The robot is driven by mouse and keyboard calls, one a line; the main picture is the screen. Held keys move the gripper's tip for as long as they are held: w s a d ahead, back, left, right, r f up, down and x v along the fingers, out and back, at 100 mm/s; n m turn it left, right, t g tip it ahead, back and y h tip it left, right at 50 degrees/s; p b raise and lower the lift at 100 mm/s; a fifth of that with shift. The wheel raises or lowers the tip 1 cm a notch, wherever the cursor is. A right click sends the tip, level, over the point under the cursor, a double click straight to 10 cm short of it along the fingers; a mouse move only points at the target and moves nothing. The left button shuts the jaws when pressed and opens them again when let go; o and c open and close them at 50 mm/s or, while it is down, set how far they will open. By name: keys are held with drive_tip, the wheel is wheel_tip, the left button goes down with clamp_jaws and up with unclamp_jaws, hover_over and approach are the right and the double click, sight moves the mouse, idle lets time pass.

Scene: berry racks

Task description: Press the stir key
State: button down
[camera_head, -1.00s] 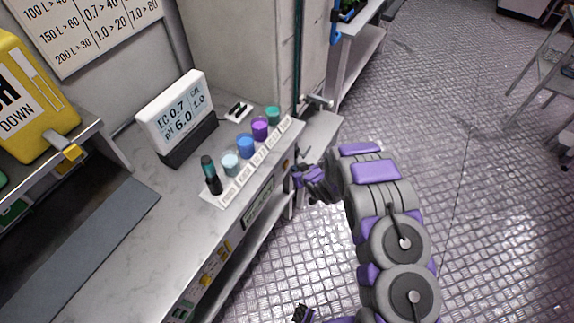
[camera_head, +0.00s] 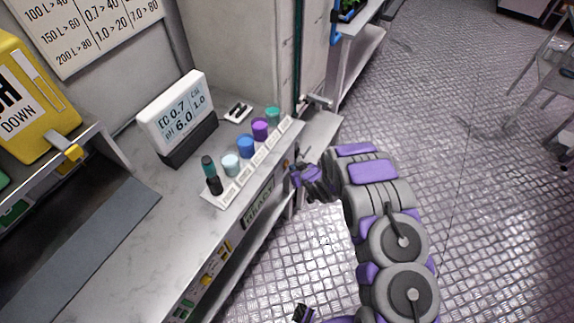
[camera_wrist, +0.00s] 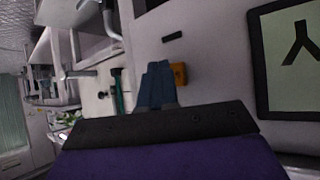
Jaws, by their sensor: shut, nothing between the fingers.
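A small orange key (camera_wrist: 180,74) sits on the pale front panel of the bench in the wrist view, just right of my fingertips. Its label is not readable, so I cannot tell for certain that it is the stir key. My gripper (camera_wrist: 157,82) is shut and empty, its blue-grey fingers together and partly overlapping the key's left edge in the picture. Contact cannot be told. In the head view my gripper (camera_head: 298,176) is at the bench's front face, near its far right end. A green display (camera_head: 259,206) reading READY is on that face; part of it shows in the wrist view (camera_wrist: 296,88).
On the bench (camera_head: 120,235) stand a white meter (camera_head: 174,110), a dark bottle (camera_head: 211,176) and several coloured caps along a labelled strip (camera_head: 228,192). A yellow container (camera_head: 30,100) is at the left.

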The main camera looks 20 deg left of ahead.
drive_tip(key=shift+a, duration=0.45)
idle(0.4)
drive_tip(key=shift+d, duration=0.2)
drive_tip(key=shift+d+p, duration=0.35)
drive_tip(key=shift+d, duration=0.4)
drive_tip(key=d, duration=0.5)
drive_tip(key=shift+s+p, duration=0.25)
drive_tip(key=shift+p, duration=0.05)
idle(0.8)
